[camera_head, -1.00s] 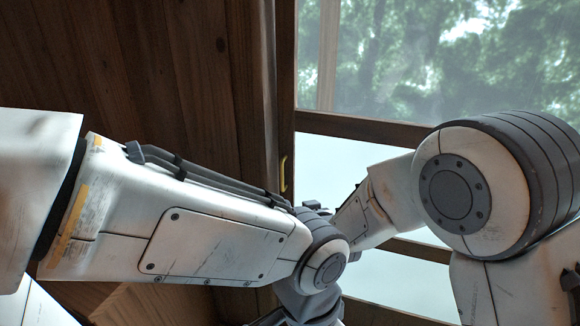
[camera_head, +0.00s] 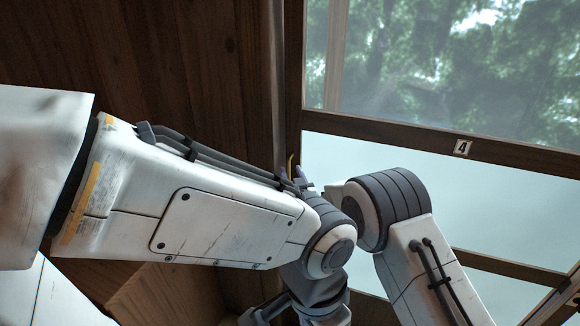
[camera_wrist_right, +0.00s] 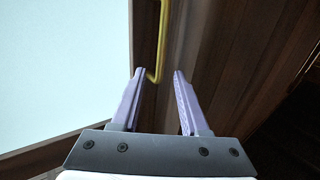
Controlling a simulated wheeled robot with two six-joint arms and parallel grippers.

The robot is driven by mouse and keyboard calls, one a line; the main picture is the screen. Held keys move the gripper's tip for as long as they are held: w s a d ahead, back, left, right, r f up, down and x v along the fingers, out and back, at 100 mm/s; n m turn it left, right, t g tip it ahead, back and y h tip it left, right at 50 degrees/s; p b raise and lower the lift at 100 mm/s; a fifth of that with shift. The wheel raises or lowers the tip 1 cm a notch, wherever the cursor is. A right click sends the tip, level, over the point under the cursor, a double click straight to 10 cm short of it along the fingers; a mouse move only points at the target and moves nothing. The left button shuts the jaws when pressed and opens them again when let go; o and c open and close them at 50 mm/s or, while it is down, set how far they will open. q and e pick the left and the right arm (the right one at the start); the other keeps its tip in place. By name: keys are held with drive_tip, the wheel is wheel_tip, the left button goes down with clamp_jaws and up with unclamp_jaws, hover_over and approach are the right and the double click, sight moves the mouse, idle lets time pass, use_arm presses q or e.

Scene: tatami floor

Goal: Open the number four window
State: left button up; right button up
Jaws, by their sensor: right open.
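The window marked 4 (camera_head: 463,147) fills the right of the head view, with frosted lower panes, clear glass above and a dark wooden frame. A thin yellow handle (camera_head: 290,165) stands upright at its left edge; it also shows in the right wrist view (camera_wrist_right: 163,35). My right gripper (camera_head: 302,178) is at the handle, partly hidden behind my left arm. In the wrist view its lavender fingers (camera_wrist_right: 159,72) are open, with the handle's bent lower end in the gap between the tips. No grip on it shows. My left arm reaches across the foreground; its fingers are below the picture.
A dark wooden plank wall (camera_head: 150,70) and post stand left of the window. My left forearm lies close in front of my right gripper and hides part of the frame. Trees show through the upper glass.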

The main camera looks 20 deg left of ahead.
drive_tip(key=shift+x, duration=1.05)
clamp_jaws()
idle(0.8)
